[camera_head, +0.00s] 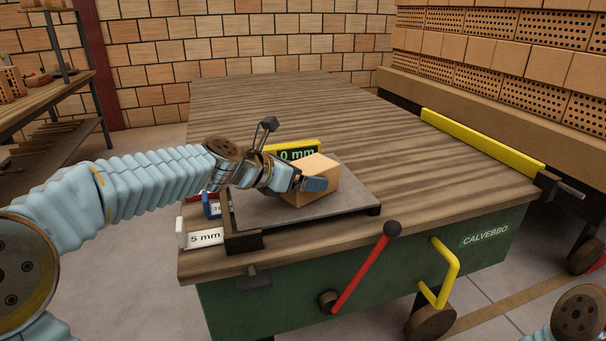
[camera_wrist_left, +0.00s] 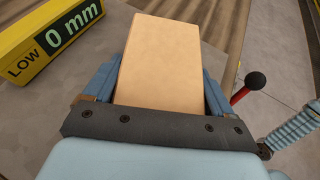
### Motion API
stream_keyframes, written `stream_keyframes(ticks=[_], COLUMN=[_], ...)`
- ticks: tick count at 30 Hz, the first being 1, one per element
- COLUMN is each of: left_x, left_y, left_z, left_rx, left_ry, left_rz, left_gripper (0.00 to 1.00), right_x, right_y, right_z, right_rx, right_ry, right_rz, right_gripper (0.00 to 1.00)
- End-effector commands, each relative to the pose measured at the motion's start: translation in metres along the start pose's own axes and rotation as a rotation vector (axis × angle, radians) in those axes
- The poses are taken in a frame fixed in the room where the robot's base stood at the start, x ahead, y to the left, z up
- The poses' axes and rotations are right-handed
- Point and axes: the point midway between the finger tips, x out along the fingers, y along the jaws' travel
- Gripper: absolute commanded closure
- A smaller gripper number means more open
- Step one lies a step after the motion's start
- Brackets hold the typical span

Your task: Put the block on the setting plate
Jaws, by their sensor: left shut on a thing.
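My left gripper (camera_head: 301,181) is shut on a plain tan block (camera_head: 319,165), with one finger on each side of it. The block also fills the middle of the left wrist view (camera_wrist_left: 163,62), between the blue fingers (camera_wrist_left: 158,88). The grey setting plate (camera_head: 350,199) lies on the near end of the wooden table. The block is over this plate; I cannot tell whether its underside touches it. A yellow gauge (camera_head: 298,151) reading "0 mm" stands behind the block; the left wrist view shows "LOW" on it too (camera_wrist_left: 55,40). My right gripper is out of view.
A white "5 mm" tag (camera_head: 205,237) and a blue tag (camera_head: 211,206) stand left of the plate. A red lever (camera_head: 360,275) with a black knob rises at the table's front. The wooden tabletop (camera_head: 290,100) behind is clear. Brick stacks (camera_head: 500,60) line the right.

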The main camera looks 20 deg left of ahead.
Motion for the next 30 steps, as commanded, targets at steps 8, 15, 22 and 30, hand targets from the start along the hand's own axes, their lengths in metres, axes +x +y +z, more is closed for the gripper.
stream_keyframes(ticks=[8,15,22,30], left_x=[0.001,-0.001,-0.037,-0.097], left_y=[0.0,0.0,0.001,0.001], left_z=[-0.002,0.001,0.002,0.001], left_rx=[0.0,0.0,0.001,-0.001], left_ry=[0.0,0.0,-0.003,-0.002], left_rz=[0.0,0.0,0.005,0.004], left_gripper=[0.0,0.0,0.0,0.0], right_x=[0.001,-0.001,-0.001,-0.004], right_y=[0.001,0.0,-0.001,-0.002], right_z=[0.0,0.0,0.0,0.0], right_rx=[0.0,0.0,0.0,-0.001], right_ry=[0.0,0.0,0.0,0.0], right_rz=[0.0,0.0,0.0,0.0], right_gripper=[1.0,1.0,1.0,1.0])
